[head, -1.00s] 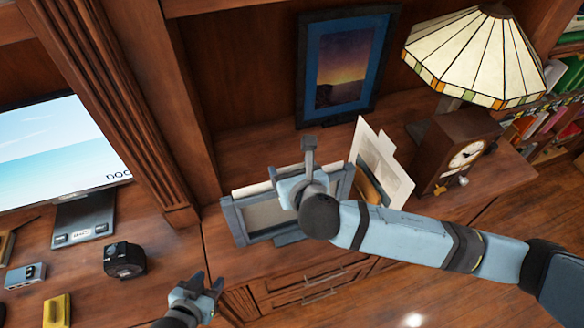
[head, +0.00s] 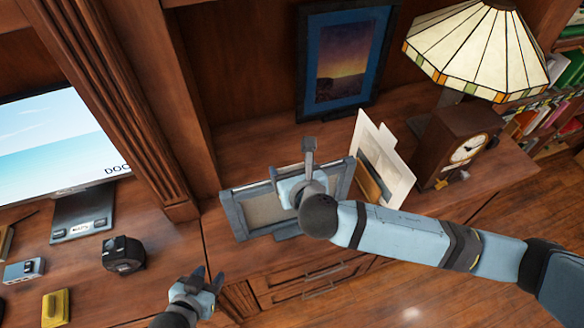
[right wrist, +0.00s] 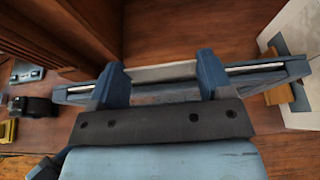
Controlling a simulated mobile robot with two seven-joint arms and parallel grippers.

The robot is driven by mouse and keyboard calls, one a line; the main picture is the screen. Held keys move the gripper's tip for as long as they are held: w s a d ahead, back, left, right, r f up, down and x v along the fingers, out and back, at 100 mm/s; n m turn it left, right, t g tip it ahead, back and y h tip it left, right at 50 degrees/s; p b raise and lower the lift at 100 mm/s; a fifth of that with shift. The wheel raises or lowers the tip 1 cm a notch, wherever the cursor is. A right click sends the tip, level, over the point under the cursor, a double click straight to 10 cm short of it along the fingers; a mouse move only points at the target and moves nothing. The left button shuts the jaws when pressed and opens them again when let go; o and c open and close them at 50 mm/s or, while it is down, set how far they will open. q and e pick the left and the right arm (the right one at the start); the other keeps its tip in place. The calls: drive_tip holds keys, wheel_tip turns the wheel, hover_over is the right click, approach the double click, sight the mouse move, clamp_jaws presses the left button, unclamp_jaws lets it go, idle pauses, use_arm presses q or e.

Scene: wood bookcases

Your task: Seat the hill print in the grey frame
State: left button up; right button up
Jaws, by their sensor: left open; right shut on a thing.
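The grey frame (head: 238,222) stands on the wooden desk, leaning back, with a slot along its top; it also shows in the right wrist view (right wrist: 290,70). My right gripper (head: 307,160) is above the middle of the frame, its fingers closed on the pale upper part of a sheet (right wrist: 160,72), which I take for the hill print. Thin pale edges of that sheet show along the slot on both sides. Its picture face is hidden. My left gripper (head: 208,283) is open and empty, low at the left, apart from the frame.
Pale cards (head: 390,170) stand in a wooden holder (head: 368,185) close right of the frame. Behind is a blue-framed sunset picture (head: 342,65). A clock (head: 458,150) and lamp (head: 480,50) stand right. A tape measure (head: 123,255) and monitor (head: 60,145) are left.

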drive_tip(key=shift+f, duration=0.25)
drive_tip(key=o, duration=1.3)
drive_tip(key=shift+c, duration=0.2)
drive_tip(key=v, duration=1.4)
drive_tip(key=shift+b, duration=0.45)
drive_tip(key=shift+w, duration=0.1)
